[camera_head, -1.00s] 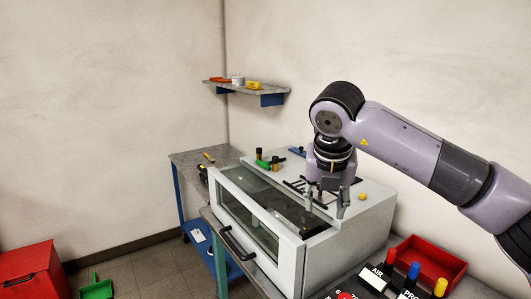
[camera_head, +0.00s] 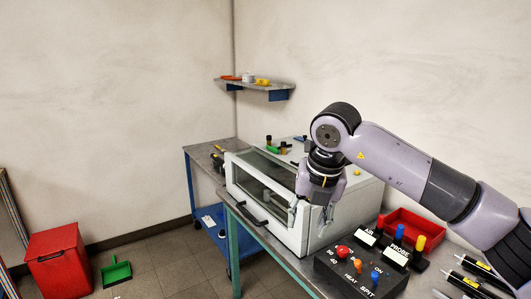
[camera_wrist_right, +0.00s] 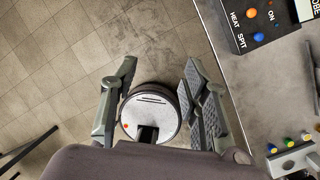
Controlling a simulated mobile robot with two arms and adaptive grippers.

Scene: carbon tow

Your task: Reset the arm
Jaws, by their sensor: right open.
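My right arm (camera_head: 400,165) reaches in from the right in the head view. Its right gripper (camera_head: 313,213) points down in front of the white cabinet's front right corner. In the right wrist view the right gripper (camera_wrist_right: 158,88) has its fingers spread wide, with nothing held between them. The grey tiled floor (camera_wrist_right: 70,50) lies below. Whether the fingers touch the cabinet cannot be told. My left gripper is not in view.
The white cabinet (camera_head: 345,222) with a glass front stands on a bench. A control box (camera_head: 350,280) with knobs and a red tray (camera_head: 425,228) lie at the right. A red bin (camera_head: 57,262) and green dustpan (camera_head: 116,272) stand on the floor at left.

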